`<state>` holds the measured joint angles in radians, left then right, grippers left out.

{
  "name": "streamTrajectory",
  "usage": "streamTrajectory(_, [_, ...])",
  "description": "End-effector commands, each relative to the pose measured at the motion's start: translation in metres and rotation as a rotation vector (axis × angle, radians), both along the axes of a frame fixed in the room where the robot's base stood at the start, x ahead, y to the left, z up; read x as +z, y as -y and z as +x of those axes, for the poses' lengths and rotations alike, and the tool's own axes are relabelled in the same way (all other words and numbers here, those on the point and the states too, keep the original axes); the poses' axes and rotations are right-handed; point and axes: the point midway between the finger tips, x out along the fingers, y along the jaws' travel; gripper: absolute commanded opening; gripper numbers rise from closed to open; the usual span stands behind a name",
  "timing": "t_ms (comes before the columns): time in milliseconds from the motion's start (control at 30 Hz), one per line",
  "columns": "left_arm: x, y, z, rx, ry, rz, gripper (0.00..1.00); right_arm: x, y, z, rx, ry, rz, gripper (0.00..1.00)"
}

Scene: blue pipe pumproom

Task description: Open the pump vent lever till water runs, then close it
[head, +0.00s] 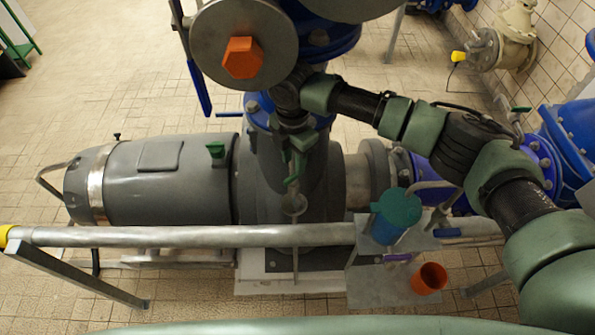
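The grey pump (160,180) lies across the middle of the head view, its motor to the left. My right arm reaches in from the right above the pump. My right gripper (297,165) points down over the pump housing, just behind the handrail. A small green piece (291,181), possibly the vent lever, shows at the fingertips. I cannot tell whether the fingers touch it or how far they are apart. A small round metal fitting (294,204) stands just below it. No running water is visible. My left gripper is not in view.
A metal handrail (180,237) crosses in front of the pump. A teal-lidded blue container (395,215) and an orange cup (429,278) stand at the right on a grey metal shelf (375,290). An orange-hubbed round flange (210,35) stands above.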

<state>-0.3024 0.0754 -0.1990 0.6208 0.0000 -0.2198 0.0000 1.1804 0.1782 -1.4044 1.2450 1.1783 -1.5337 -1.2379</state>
Motion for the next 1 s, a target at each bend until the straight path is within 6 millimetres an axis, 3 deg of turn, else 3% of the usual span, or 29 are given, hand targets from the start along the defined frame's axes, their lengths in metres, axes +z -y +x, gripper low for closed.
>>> streamTrajectory(300, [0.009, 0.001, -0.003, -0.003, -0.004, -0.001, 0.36, -0.044, 0.0, 0.0, -0.001, -0.001, -0.001, 0.33])
streamTrajectory(667, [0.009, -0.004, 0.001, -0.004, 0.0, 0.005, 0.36, -0.052, 0.0, 0.0, -0.001, 0.001, 0.001, 0.33])
streamTrajectory(800, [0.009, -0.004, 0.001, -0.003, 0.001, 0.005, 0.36, -0.052, 0.0, 0.0, -0.001, 0.001, 0.001, 0.0])
streamTrajectory(1000, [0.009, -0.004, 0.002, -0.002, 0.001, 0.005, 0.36, -0.052, 0.0, 0.0, -0.003, 0.001, 0.001, 0.0])
